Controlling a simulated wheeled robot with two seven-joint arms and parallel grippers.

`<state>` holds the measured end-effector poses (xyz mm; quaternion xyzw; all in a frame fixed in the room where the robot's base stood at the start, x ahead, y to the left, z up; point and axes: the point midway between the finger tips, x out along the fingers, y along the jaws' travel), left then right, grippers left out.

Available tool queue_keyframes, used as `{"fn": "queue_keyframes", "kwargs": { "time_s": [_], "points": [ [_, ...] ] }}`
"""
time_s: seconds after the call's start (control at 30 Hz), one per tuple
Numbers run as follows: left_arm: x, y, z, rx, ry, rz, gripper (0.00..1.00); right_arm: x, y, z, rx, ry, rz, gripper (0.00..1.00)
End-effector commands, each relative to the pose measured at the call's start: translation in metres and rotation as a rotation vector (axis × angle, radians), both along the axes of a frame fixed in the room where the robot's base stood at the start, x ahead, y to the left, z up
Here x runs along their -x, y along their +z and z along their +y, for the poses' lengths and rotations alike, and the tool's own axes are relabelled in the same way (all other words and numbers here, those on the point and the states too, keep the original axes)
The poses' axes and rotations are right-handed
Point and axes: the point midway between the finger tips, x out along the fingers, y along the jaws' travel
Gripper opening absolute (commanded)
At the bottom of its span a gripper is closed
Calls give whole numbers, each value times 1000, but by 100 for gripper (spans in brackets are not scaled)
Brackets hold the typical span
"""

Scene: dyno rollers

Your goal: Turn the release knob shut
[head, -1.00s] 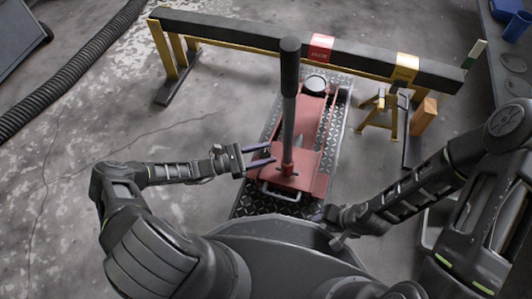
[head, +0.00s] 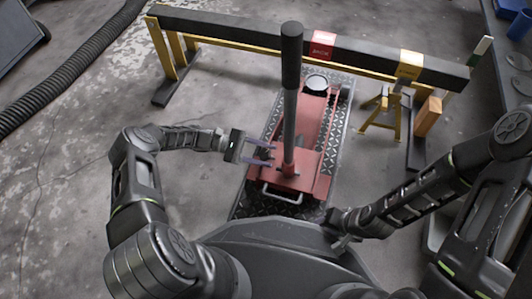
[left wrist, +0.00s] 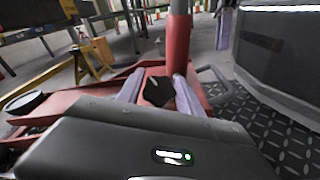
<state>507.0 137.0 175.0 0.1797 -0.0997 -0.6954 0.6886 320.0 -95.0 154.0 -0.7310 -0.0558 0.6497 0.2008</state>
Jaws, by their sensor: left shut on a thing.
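The red floor jack (head: 318,125) stands on a metal tread plate, with its dark-gripped handle (head: 291,60) upright in a red socket. The release knob (left wrist: 157,91) is a small black piece beside the socket's base in the left wrist view. My left gripper (head: 271,155) reaches in from the left of the socket. In the left wrist view its two pale purple fingers (left wrist: 158,92) are on either side of the knob, shut on it. The head view hardly shows the knob between the fingers. My right gripper (head: 342,236) is empty near the plate's lower right corner; its jaw opening is unclear.
A long black beam on yellow legs (head: 220,25) spans behind the jack, with red and yellow tags. A yellow jack stand (head: 383,108) and an orange block (head: 427,116) stand at the right. A black hose (head: 75,70) lies at far left. The floor left of the jack is clear.

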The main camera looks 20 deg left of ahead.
Motion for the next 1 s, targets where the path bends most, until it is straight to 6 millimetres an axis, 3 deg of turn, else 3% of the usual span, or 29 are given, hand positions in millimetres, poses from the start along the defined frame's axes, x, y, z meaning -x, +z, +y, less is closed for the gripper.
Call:
{"fn": "queue_keyframes", "kwargs": {
  "time_s": [0.57, 0.6, 0.87, 1.0],
  "points": [
    [1, 0, -2, -14, -49, -30, 3, 0, 0, 0, 0, 0, 1, 36],
    [1, 0, -2, -14, -49, -30, 44, 0, 0, 0, 0, 0, 1, 36],
    [0, 0, -1, -16, -47, -30, 65, 0, 0, 0, 0, 0, 0, 36],
    [0, 0, -1, -16, -47, -30, 65, 0, 0, 0, 0, 0, 0, 36]
  ]
}}
